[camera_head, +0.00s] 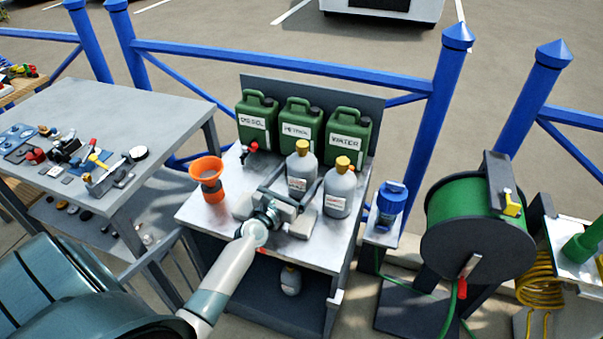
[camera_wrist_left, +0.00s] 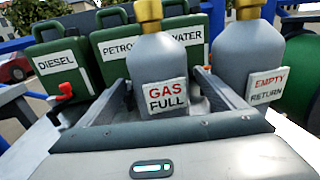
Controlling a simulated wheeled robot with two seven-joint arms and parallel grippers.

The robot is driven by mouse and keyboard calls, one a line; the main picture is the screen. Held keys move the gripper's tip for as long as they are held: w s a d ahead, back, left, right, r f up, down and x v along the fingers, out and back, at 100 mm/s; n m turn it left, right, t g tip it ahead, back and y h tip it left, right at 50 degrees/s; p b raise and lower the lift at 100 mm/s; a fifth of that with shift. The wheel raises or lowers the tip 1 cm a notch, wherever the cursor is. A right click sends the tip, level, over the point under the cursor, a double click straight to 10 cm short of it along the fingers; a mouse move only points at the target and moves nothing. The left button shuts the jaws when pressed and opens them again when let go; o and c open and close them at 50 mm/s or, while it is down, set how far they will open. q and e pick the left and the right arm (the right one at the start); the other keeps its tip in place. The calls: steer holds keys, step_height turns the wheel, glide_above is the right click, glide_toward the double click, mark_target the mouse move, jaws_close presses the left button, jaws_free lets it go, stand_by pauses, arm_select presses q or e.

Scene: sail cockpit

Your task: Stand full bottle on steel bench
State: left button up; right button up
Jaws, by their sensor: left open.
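A grey gas bottle with a yellow valve (camera_head: 301,165) stands upright on a metal-topped stand (camera_head: 205,219). In the left wrist view this bottle (camera_wrist_left: 158,66) has a label reading GAS FULL. A similar bottle (camera_head: 339,190) stands to its right; in the wrist view its label (camera_wrist_left: 267,86) reads EMPTY RETURN. My left gripper (camera_head: 292,183) is open, pointing at the full bottle, with its fingers on either side of the bottle's lower part. Whether they touch it I cannot tell. A grey steel bench (camera_head: 150,105) stands at the left. My right gripper is not in view.
Green diesel, petrol and water cans (camera_head: 300,124) stand behind the bottles. An orange funnel (camera_head: 207,175) is at the stand's left. Small tools and fittings (camera_head: 72,150) cover the bench's front; its back is clear. Another bottle (camera_head: 291,280) sits below. A hose reel (camera_head: 470,235) stands right.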

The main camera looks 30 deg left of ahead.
arm_select(q)
steer(key=s, duration=0.8)
steer(key=shift+d+b, duration=0.35)
steer(key=shift+s, duration=0.45)
